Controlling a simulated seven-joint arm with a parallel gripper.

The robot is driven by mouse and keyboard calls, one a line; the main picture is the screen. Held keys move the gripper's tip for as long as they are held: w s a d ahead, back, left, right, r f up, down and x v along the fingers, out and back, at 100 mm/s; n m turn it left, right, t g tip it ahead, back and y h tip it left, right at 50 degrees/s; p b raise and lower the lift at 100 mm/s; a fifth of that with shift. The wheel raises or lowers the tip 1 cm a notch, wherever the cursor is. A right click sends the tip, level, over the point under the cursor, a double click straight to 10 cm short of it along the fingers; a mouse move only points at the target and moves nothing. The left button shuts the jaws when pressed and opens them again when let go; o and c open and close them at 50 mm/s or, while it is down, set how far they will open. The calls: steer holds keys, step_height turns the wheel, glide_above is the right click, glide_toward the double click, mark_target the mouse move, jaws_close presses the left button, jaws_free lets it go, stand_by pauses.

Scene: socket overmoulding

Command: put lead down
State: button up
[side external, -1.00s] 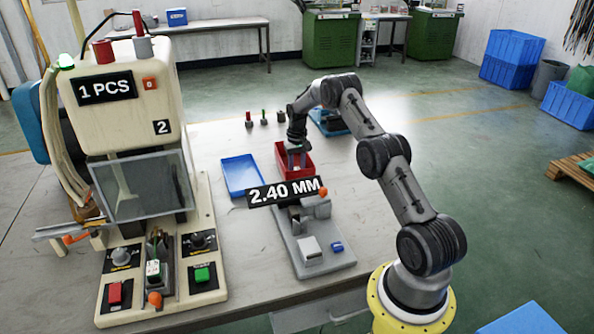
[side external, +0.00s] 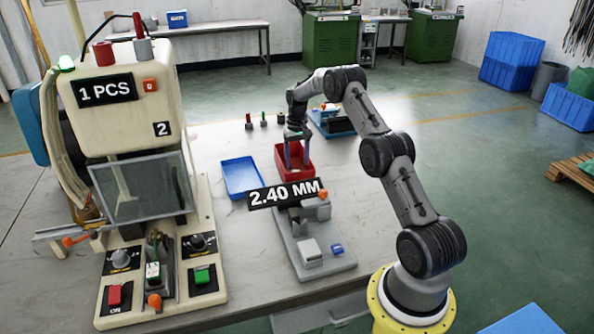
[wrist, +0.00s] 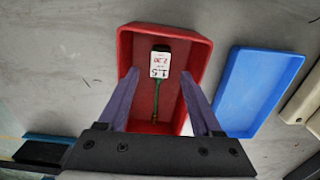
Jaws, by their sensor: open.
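The lead (wrist: 159,68) lies in the red tray (wrist: 205,50) in the wrist view. It has a dark end, a white printed face and a green cable running toward my gripper. My gripper (wrist: 160,78) is open above the tray, with its two fingers apart on either side of the lead. In the side view, my gripper (side external: 297,156) is over the red tray (side external: 296,178), and the lead in it cannot be made out.
An empty blue tray (side external: 242,176) stands left of the red tray. A grey measuring fixture (side external: 312,250) with a 2.40 MM display (side external: 287,193) is in front. The moulding machine (side external: 130,130) stands at left, with a green-and-white connector (side external: 153,270) upright at its front.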

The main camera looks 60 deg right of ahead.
steer(key=a+r+n+t, duration=0.1)
steer(key=a+r, duration=0.5)
steer(key=r, duration=0.3)
steer(key=a+r+n, duration=0.1)
steer(key=a+r, duration=0.4)
steer(key=r, duration=0.5)
steer(key=s+a+r+n+t+h, duration=0.1)
steer(key=s+a+r, duration=0.2)
steer(key=a, duration=0.2)
steer(key=s+a+r+n, duration=0.1)
steer(key=s+a+r, duration=0.25)
steer(key=a, duration=0.25)
steer(key=s+a+r+n+t, duration=0.2)
steer(key=s+a+r+n, duration=0.1)
steer(key=s+a, duration=0.75)
steer(key=s+a+f+n, duration=0.1)
steer(key=s+a+f, duration=0.1)
steer(key=s, duration=0.4)
steer(key=s+a+f+n+t+y, duration=0.1)
steer(key=s+a+f, duration=0.1)
steer(key=s, duration=0.3)
steer(key=shift+s+a+f+t, duration=0.25)
steer(key=shift+s+a+t, duration=0.1)
steer(key=shift+a, duration=0.4)
